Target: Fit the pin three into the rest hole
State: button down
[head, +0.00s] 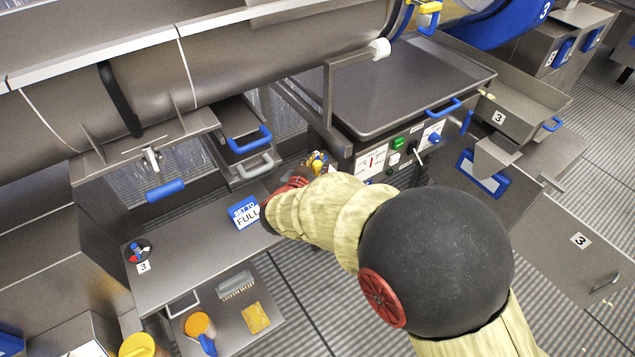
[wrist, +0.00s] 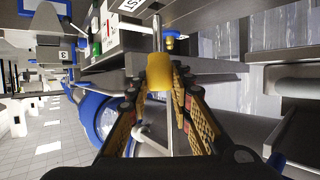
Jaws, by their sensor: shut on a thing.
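My gripper (wrist: 160,80) is shut on a yellow cylindrical piece, which I take to be pin three (wrist: 159,72). A thin metal rod (wrist: 157,34) shows just beyond the yellow piece in the wrist view. I cannot make out the rest hole in either view. Whether the pin touches anything cannot be told.
A blue "SET TO FULL" sign (head: 244,214) stands on the grey shelf (head: 190,262), left of my gripper. A blue-handled drawer (head: 247,140) is behind. A small yellow and blue fitting (wrist: 171,42) is near the rod.

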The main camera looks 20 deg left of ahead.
jog(key=shift+f+b, duration=1.25)
jog(key=shift+f, duration=1.35)
jog(key=shift+f, duration=0.15)
jog(key=c, duration=1.6)
grip_release()
